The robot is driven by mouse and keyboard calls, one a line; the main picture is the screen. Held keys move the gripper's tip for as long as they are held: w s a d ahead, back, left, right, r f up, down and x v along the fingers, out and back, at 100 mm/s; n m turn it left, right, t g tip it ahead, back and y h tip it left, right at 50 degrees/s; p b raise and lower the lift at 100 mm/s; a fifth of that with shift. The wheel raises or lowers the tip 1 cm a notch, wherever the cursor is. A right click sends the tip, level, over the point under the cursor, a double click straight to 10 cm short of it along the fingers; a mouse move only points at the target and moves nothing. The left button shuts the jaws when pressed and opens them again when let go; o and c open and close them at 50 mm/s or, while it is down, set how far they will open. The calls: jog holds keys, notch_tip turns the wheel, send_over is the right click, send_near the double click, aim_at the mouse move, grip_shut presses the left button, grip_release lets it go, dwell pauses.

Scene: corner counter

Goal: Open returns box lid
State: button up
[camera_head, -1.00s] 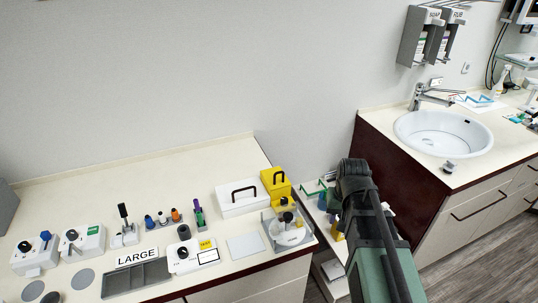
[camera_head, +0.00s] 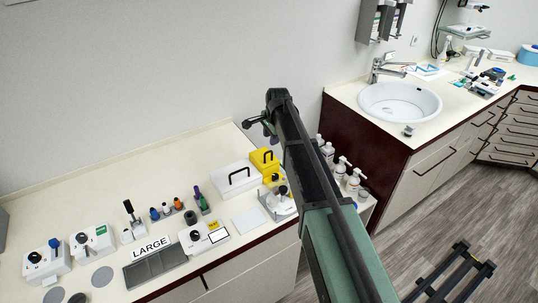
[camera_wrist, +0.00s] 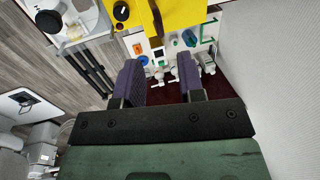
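A white box (camera_head: 233,183) with a black handle on top stands on the counter, and a yellow box (camera_head: 266,158) with a dark handle stands just right of it. I read no label on either, so I cannot tell which is the returns box. Both look closed. The yellow one also shows at the top of the wrist view (camera_wrist: 184,12). My gripper (camera_wrist: 160,84) is open and empty, its two fingers wide apart. In the head view, my gripper (camera_head: 269,134) is near the wall, above and behind the yellow box, partly hidden by my arm.
A grey stand with a dark knob (camera_head: 279,202) is right in front of the yellow box. Small bottles, a LARGE sign (camera_head: 151,247) and devices fill the counter to the left. A low shelf with pump bottles (camera_head: 341,168) fills the gap before the sink (camera_head: 399,102).

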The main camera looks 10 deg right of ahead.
jog(key=f+b, duration=0.1)
jog(key=f, duration=0.1)
jog(key=f+b, duration=0.2)
jog(key=w+f+b, duration=0.1)
jog(key=f+b, duration=0.1)
jog(key=f, duration=0.1)
jog(key=shift+w+a, duration=0.1)
jog(key=shift+a, duration=0.2)
jog(key=shift+r, duration=0.1)
grip_shut()
